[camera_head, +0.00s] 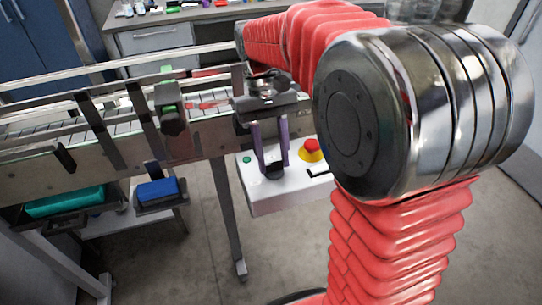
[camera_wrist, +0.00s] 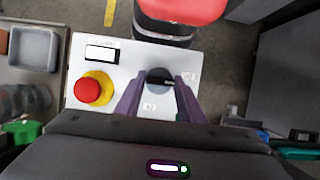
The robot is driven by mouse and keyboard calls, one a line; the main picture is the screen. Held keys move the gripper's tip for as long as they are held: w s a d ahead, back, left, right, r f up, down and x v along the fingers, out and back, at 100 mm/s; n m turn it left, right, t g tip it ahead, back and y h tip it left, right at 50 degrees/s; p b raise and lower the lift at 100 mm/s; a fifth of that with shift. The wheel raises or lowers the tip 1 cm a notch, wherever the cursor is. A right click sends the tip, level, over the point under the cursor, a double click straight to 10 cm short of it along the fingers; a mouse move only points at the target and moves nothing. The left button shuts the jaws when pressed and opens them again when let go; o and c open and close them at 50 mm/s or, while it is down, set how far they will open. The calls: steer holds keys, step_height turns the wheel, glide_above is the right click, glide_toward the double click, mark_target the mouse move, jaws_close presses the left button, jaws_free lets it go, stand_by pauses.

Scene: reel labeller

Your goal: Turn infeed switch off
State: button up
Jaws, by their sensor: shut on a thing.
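The infeed switch is a dark round rotary knob (camera_wrist: 158,77) on the top face of a white control box (camera_head: 290,195). In the wrist view it sits between the two purple fingers of my gripper (camera_wrist: 159,84), which is shut on it. In the head view my gripper (camera_head: 273,166) points down onto the box, with the dark knob (camera_head: 274,172) low between the fingertips. A pale label (camera_wrist: 149,106) and another marking lie near the knob. The fingers partly cover the knob, and I cannot tell its setting.
A red emergency button on a yellow base (camera_head: 311,149) stands beside my gripper; it also shows in the wrist view (camera_wrist: 89,88). A black-and-white display (camera_wrist: 101,53) is above it there. The conveyor (camera_head: 110,140) runs behind and left of the box. Open floor lies in front.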

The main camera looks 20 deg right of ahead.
steer(key=shift+w, duration=0.1)
steer(key=o, duration=1)
steer(key=shift+o, duration=0.2)
steer(key=v, duration=1.3)
steer(key=shift+w+r, duration=0.15)
steer(key=shift+r, duration=0.1)
